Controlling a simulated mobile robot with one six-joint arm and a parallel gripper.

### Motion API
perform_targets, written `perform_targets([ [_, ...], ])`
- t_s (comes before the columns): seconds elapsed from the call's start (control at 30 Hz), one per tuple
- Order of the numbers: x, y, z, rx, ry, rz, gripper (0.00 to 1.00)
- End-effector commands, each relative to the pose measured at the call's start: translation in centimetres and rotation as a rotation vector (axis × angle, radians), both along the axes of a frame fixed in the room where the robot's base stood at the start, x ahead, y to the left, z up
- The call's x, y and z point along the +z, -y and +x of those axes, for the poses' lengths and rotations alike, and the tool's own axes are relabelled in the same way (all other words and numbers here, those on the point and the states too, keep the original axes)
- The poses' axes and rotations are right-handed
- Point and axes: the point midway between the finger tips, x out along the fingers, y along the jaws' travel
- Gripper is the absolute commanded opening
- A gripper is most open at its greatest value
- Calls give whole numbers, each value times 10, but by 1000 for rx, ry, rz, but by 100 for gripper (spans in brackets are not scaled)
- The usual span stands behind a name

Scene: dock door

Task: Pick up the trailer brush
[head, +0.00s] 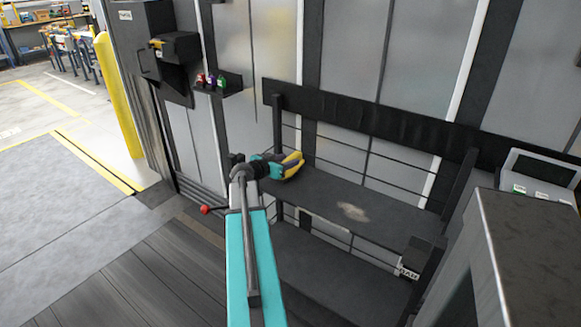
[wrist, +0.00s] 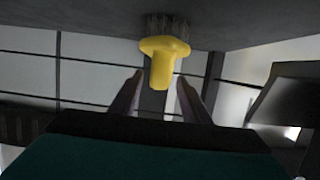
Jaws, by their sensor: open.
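The trailer brush (wrist: 165,48) shows in the wrist view with a yellow body, a stubby handle and dark bristles against a grey surface at the top of the picture. My gripper (wrist: 160,74) is open, with one finger on each side of the yellow handle; I cannot tell whether either finger touches it. In the head view my gripper (head: 284,166) is over the left end of the dark bench shelf (head: 318,194). Yellow shows at its end there, but brush and gripper are hard to tell apart.
A lower shelf (head: 300,262) lies below, and a dark rail (head: 360,122) runs behind. A small wall shelf holds several small bottles (head: 210,80). A grey cabinet (head: 530,240) stands at right. A yellow bollard (head: 118,95) stands at left beside open floor.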

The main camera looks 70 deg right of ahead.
Motion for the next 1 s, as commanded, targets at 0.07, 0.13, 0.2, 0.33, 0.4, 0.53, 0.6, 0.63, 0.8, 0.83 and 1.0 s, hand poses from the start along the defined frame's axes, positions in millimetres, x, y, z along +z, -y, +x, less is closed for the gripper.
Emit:
perform_targets([
  [0.07, -1, 10, -1, 0, 0, 0, 43],
  [0.13, -3, 16, -3, -1, 0, 0, 43],
  [0.2, -5, 19, -5, -1, 0, 0, 43],
  [0.33, -7, 22, -6, -1, 0, 0, 43],
  [0.4, -7, 22, -6, 0, 0, -1, 43],
  [0.53, -7, 22, -6, -1, -1, -1, 43],
  [0.6, -7, 22, -6, -1, 0, -1, 43],
  [0.63, -7, 22, -6, -1, 0, -1, 43],
  [0.8, -6, 22, -7, -1, 0, -1, 43],
  [0.83, -7, 22, -7, -1, 0, -1, 43],
  [1.0, -6, 22, -7, -1, 0, -1, 17],
])
